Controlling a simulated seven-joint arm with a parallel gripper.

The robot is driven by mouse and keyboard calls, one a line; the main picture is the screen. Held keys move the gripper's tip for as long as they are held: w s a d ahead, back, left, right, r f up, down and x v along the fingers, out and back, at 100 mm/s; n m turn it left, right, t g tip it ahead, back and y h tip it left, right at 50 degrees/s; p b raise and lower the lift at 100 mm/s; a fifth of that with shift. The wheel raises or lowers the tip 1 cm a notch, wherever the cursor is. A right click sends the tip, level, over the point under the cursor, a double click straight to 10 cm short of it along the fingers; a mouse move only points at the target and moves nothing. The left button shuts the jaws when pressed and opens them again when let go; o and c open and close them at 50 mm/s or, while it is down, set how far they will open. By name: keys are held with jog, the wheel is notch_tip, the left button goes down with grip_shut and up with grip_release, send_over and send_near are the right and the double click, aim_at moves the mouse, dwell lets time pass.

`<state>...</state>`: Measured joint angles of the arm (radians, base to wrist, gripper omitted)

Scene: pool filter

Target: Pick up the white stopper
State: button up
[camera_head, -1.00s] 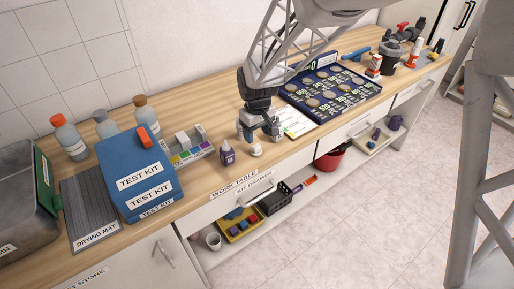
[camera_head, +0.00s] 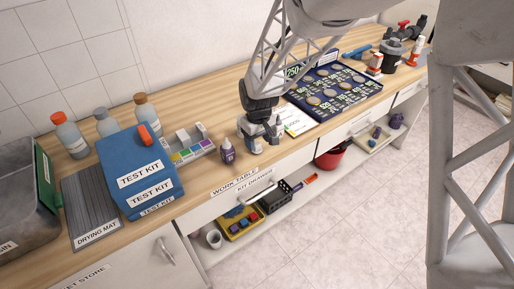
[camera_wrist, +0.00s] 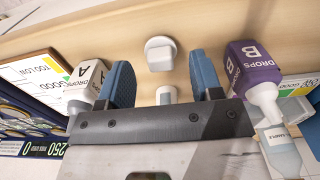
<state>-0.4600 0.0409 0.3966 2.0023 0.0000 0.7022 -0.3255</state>
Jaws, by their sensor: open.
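The white stopper (camera_wrist: 160,53) stands on the wooden table near its front edge, in the wrist view just beyond the gap between my fingertips. In the head view the stopper (camera_head: 257,149) is partly hidden by my gripper (camera_head: 258,136). In the wrist view my gripper (camera_wrist: 160,62) is open, with a blue-padded finger to each side of the stopper's line and nothing held.
The purple DROPS B bottle (camera_wrist: 254,68) is close to the right finger, and the white DROPS A bottle (camera_wrist: 88,78) close to the left. A small white-topped item (camera_wrist: 166,94) shows between the fingers. The blue test kit (camera_head: 138,172) stands left.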

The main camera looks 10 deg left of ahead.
aim_at(258, 145)
jog(key=shift+f, duration=1.85)
jog(key=c, duration=0.8)
